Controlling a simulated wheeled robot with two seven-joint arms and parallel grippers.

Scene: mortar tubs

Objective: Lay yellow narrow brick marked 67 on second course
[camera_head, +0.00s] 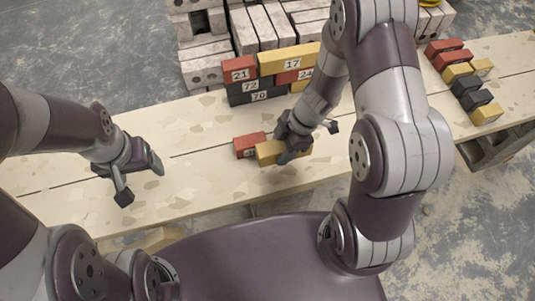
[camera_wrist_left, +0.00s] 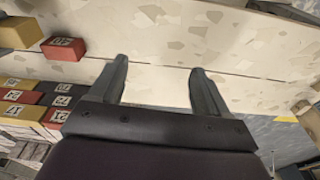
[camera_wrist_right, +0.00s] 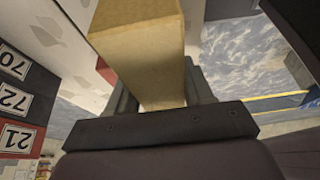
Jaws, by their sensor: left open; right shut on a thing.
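My right gripper (camera_head: 293,148) is shut on a yellow brick (camera_head: 268,153) over the bench. The yellow brick (camera_wrist_right: 140,50) fills the space between the fingers in the right wrist view; no number is readable on it. A red brick (camera_head: 245,146) lies on the bench just left of it. The stacked brick wall behind has a red brick 21 (camera_head: 239,69), black bricks 72 (camera_head: 250,87) and 70 (camera_head: 262,97), a yellow brick 17 (camera_head: 290,60) and a red brick 24 (camera_head: 303,75). My left gripper (camera_head: 138,180) is open and empty over the bench's left part.
The wooden bench (camera_head: 200,180) has clear room on the left and in front. Several red, yellow and black bricks (camera_head: 467,85) stand in rows at the right end. Pale grey blocks (camera_head: 205,65) are piled behind the bench. My right arm hides part of the bench.

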